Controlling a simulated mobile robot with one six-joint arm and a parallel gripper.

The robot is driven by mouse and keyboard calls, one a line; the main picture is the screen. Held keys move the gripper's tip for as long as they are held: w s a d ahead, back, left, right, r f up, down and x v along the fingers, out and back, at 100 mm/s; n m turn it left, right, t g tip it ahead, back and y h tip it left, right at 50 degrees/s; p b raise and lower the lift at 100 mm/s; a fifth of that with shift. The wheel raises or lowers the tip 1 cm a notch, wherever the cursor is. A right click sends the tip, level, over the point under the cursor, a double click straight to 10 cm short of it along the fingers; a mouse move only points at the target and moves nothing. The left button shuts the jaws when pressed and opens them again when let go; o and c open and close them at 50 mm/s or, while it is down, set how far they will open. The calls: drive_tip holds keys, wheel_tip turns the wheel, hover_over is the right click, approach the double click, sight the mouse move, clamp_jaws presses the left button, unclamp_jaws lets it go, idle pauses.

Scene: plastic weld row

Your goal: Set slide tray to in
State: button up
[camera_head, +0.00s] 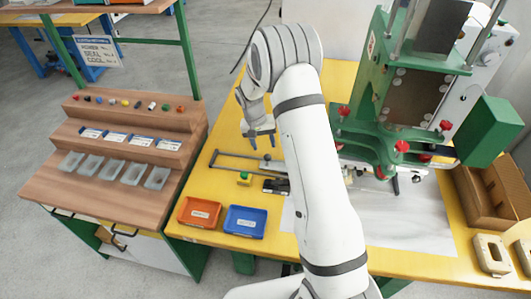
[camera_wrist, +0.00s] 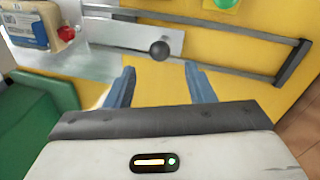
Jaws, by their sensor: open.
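The slide tray shows in the wrist view as a flat grey plate (camera_wrist: 118,36) between dark guide rails (camera_wrist: 262,75). A dark ball knob (camera_wrist: 159,50) sits at the plate's end. In the head view the rails (camera_head: 236,156) lie on the yellow table left of the green machine, and my arm hides part of the tray. My gripper (camera_head: 259,135) is over the far side of the rails, pointing down. In the wrist view my gripper (camera_wrist: 160,70) is open and empty, with the knob just beyond the gap between its fingertips; I cannot tell whether they touch.
The green machine (camera_head: 375,95) with red knobs stands right of my arm. An orange bin (camera_head: 199,212) and a blue bin (camera_head: 245,222) sit at the table's front left. A small green-topped button box (camera_head: 244,179) is near the rails. A wooden stepped rack (camera_head: 130,140) stands left.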

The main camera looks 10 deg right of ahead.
drive_tip(key=f, duration=0.3)
drive_tip(key=d+f+p, duration=0.1)
drive_tip(key=f, duration=0.2)
drive_tip(key=shift+s+d+f, duration=0.1)
clamp_jaws()
idle(0.4)
